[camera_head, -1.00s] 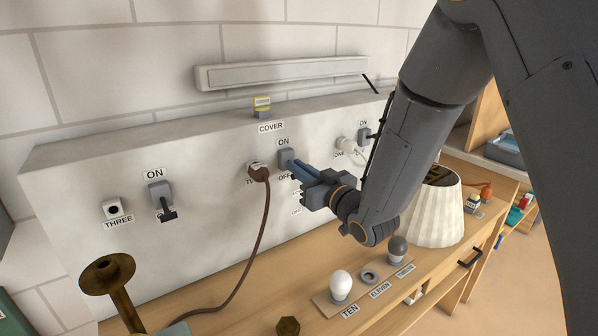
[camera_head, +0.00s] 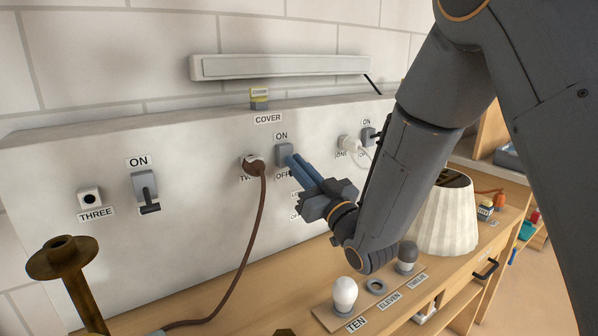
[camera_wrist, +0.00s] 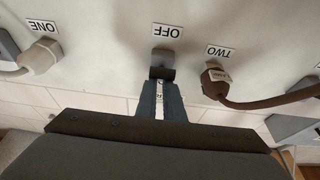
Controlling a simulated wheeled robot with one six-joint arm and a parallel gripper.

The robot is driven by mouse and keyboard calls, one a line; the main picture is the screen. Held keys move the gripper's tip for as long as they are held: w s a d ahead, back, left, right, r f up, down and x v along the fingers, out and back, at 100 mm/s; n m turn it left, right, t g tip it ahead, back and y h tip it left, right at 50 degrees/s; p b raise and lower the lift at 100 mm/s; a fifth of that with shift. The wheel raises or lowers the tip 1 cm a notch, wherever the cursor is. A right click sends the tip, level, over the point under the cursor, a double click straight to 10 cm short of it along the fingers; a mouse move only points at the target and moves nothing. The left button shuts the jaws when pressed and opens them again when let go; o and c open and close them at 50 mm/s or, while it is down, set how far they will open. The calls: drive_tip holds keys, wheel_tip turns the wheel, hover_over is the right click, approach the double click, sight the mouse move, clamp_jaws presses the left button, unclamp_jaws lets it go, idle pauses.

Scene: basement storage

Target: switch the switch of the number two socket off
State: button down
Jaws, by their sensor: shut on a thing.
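The number two socket (camera_head: 253,163) is on the white panel with a brown plug and cord in it; it also shows in the upside-down wrist view (camera_wrist: 213,82). Its grey switch (camera_head: 284,153) is just to its right, between the ON label (camera_head: 281,136) and the OFF label (camera_head: 282,175). My gripper (camera_head: 291,162) is at this switch. In the wrist view, my narrow blue-grey fingers (camera_wrist: 161,98) are shut on the switch's dark lever (camera_wrist: 161,74), beside the OFF label (camera_wrist: 167,31). The fingers partly hide the lever, so its exact position is hard to tell.
Socket three (camera_head: 90,197) and its switch (camera_head: 145,188) are at left. Socket one with a white plug (camera_head: 349,144) is right of my gripper. A lampshade (camera_head: 446,215), bulbs (camera_head: 344,293) and a brass stand (camera_head: 64,258) are on the wooden bench below.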

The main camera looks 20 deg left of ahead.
drive_tip(key=shift+f, duration=0.85)
drive_tip(key=c, duration=1.4)
unclamp_jaws()
drive_tip(key=shift+s, duration=0.1)
drive_tip(key=shift+a+f, duration=0.1)
drive_tip(key=shift+a, duration=0.45)
drive_tip(key=shift+w+d+r, duration=0.2)
drive_tip(key=shift+d+r, duration=0.1)
drive_tip(key=shift+d, duration=0.15)
drive_tip(key=b+v, duration=0.1)
drive_tip(key=v, duration=0.7)
drive_tip(key=shift+r, duration=0.15)
